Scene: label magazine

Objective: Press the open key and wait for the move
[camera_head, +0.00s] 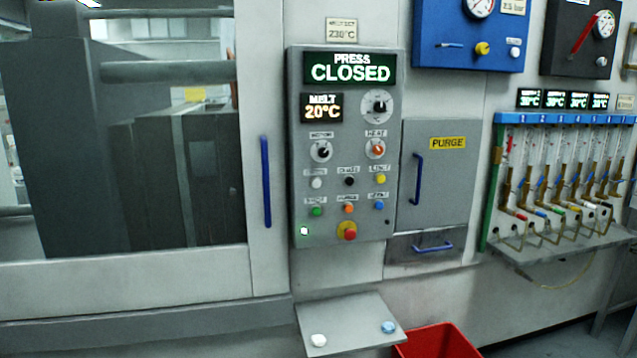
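The grey control panel (344,215) is on the machine front in the middle of the head view. A smaller display (322,107) reads "MELT 20°C". Below the knobs is a row with a white key (316,183), a black key (349,181) and a yellow key (381,180). Under it are a green key (317,211), an orange key (348,208) and a blue key (379,206). The key labels are too small to read surely, so I cannot tell which is the open key. Neither gripper shows.
A red emergency-style button (349,233) is low on the panel. A grey shelf (350,315) with two small round pieces juts out below. A red bin (437,343) stands beneath. The windowed door's blue handle (265,182) and the purge door (445,190) flank the panel.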

